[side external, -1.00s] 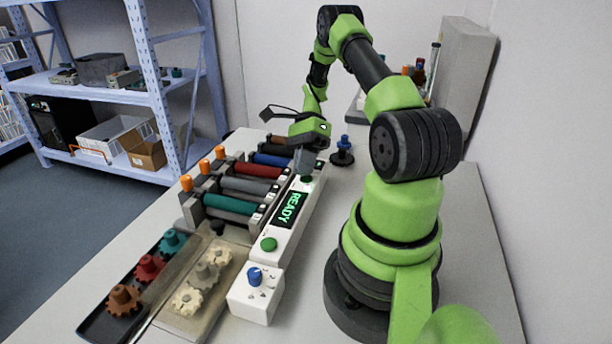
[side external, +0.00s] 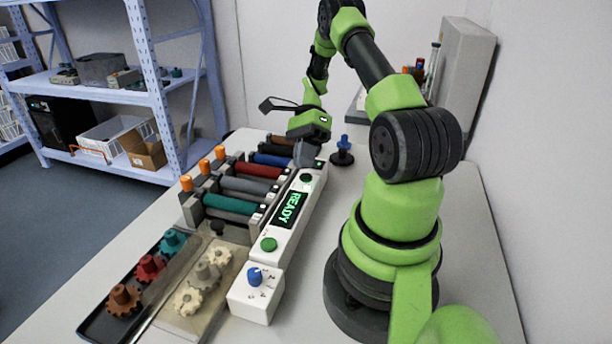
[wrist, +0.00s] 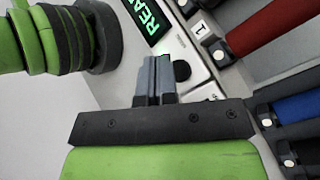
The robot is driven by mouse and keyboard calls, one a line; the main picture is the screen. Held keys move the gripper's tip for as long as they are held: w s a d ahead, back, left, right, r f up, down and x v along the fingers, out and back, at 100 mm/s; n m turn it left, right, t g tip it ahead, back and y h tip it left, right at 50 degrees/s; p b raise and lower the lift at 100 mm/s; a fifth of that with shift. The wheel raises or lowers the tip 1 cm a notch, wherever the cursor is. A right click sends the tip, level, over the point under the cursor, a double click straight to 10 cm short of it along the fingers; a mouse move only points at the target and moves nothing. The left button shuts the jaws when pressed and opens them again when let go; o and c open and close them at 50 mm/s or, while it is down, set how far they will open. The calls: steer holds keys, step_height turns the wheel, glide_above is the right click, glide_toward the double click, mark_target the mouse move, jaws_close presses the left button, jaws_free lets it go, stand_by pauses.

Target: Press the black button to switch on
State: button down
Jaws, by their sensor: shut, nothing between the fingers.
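The black button (side external: 305,178) is a small dark round cap on the white control panel (side external: 262,254), just past the lit display (side external: 290,208), which reads READY in green. The button also shows in the wrist view (wrist: 181,71), just right of my fingertips. My gripper (side external: 307,162) is over the far end of the panel, beyond the button. In the wrist view its grey fingers (wrist: 153,62) are together, with nothing between them. The fingertips look apart from the button; their exact height above the panel is hard to tell.
A green button (side external: 268,244) is at the panel's near end, and a white box with a blue knob (side external: 254,276) stands before it. Colored rollers (side external: 240,186) line the panel's left. A dark tray of gears (side external: 124,300) lies near left. A blue-topped stand (side external: 343,152) is at right.

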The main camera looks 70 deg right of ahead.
mark_target(303, 175)
steer(key=shift+r, duration=2.5)
steer(key=shift+a+r, duration=0.1)
steer(key=shift+r, duration=0.05)
steer(key=w+a+r+n+t+h, duration=0.1)
steer(key=w+a+r+n+h, duration=0.2)
steer(key=a+r+n+h, duration=0.55)
steer(key=s+a+r+n+t, duration=0.3)
steer(key=s+a+r+n, duration=0.1)
steer(key=a+n, duration=0.2)
steer(key=s+a+r+n+t+y, duration=0.1)
steer(key=s+a+r+n+t, duration=0.2)
steer(key=a+n, duration=0.4)
steer(key=shift+s+a+r+t, duration=0.4)
steer(key=shift+r+t, duration=0.2)
steer(key=shift+r, duration=0.3)
